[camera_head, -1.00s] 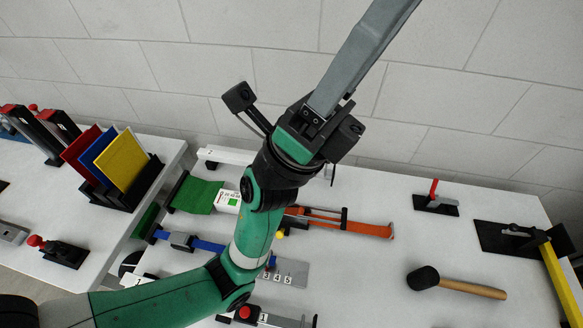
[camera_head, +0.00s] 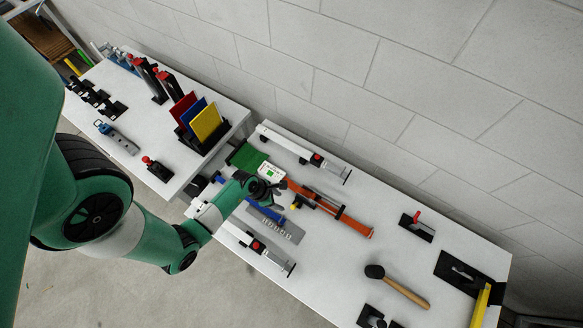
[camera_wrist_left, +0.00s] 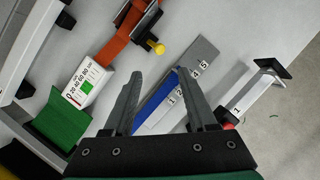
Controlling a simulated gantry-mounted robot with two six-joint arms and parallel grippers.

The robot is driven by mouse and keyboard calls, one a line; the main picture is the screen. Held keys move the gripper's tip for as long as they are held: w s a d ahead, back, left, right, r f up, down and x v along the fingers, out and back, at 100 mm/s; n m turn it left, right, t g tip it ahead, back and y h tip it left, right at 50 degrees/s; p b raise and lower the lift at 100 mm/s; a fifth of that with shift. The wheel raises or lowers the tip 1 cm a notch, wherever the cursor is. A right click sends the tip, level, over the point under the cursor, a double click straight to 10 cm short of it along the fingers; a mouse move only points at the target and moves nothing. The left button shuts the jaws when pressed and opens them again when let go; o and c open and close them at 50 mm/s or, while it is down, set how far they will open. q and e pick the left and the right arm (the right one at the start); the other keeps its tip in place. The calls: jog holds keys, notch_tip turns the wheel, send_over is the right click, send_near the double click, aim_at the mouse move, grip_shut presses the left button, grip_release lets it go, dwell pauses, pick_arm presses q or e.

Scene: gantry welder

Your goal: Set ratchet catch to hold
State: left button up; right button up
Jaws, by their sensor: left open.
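My left gripper (camera_head: 268,189) is low over the right bench, beside the orange strap (camera_head: 350,223). In the left wrist view its fingers (camera_wrist_left: 160,88) are apart with nothing between them. A yellow knob (camera_wrist_left: 157,48) sticks out of a dark fitting on the orange strap, beyond the fingertips; it also shows in the head view (camera_head: 294,206). A blue bar (camera_wrist_left: 157,106) lies beside a grey plate with numbers (camera_wrist_left: 203,54). A white gauge box (camera_wrist_left: 84,89) with a green patch stands left of the fingers. I cannot tell which part is the ratchet catch.
A green band (camera_wrist_left: 58,120) lies next to the gauge box. A clamp marked 1 (camera_wrist_left: 240,104) is at the right. A mallet (camera_head: 405,291) and a red-handled fitting (camera_head: 417,225) are on the bench. Coloured plates stand in a rack (camera_head: 194,145) on the other table.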

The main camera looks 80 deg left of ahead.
aim_at(292, 207)
pick_arm(q)
jog(key=b+x, duration=0.4)
jog(key=x, duration=0.7)
jog(key=shift+w+f+b, duration=0.25)
jog(key=shift+b, duration=0.15)
grip_shut()
